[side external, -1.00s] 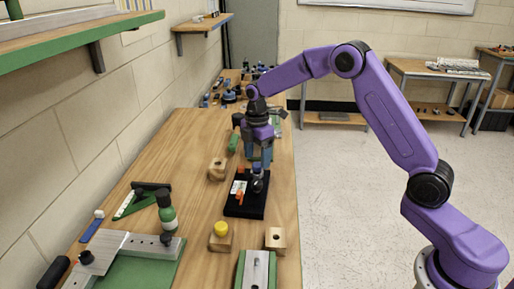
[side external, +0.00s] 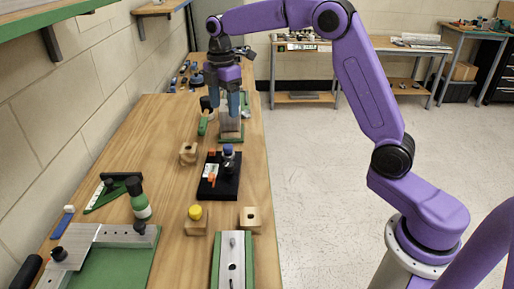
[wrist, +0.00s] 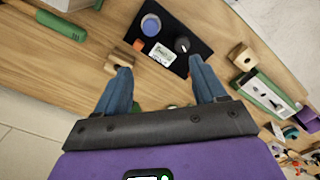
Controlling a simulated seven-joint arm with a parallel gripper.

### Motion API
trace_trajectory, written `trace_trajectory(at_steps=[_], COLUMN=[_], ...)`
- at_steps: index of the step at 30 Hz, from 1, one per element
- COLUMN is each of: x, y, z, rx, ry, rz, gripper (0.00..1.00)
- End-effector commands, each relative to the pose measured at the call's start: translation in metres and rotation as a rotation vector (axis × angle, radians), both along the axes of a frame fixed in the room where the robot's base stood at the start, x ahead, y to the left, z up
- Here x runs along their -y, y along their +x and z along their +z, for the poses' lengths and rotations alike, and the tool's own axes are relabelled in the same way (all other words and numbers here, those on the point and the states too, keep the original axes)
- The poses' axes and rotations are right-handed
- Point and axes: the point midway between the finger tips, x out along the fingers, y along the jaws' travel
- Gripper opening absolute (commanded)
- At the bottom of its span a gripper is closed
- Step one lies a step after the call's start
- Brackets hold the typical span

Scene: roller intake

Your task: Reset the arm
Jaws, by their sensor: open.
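My gripper (side external: 229,108) hangs above the wooden bench, with its blue fingers apart and nothing between them. In the wrist view my gripper (wrist: 162,95) also shows two spread blue fingers. A black board (side external: 209,188) lies on the bench, nearer the camera than my gripper and lower. On it stand a dark post with a blue top (side external: 228,156), a small white label and orange parts. In the wrist view the black board (wrist: 203,55) lies beyond the fingertips, with a round blue-topped piece (wrist: 150,25) and a black knob (wrist: 182,44) on it.
Wooden blocks (side external: 188,153) stand around the board, one with a yellow knob (side external: 195,212). A green bottle (side external: 139,200) and a metal plate on a green base (side external: 100,245) are at the front left. A green shelf (side external: 50,22) juts from the left wall.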

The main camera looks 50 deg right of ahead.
Motion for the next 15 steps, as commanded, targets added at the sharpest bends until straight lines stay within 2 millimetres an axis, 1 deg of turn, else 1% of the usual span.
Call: trace_trajectory(at_steps=[1,5,6,8,10,14,15], x=[-0.009,-0.033,-0.04,-0.048,-0.056,-0.065,-0.067], y=[-0.012,-0.049,-0.062,-0.082,-0.105,-0.151,-0.166], z=[0.002,0.004,0.004,0.004,0.003,0.0,-0.001], rx=[0.002,0.005,0.005,0.006,0.008,0.01,0.011], ry=[0.001,0.002,0.003,0.004,0.006,0.009,0.01], rz=[-0.007,-0.053,-0.069,-0.093,-0.119,-0.169,-0.184], gripper=[0.7,0.7,0.7,0.7,0.7,0.7,0.7])
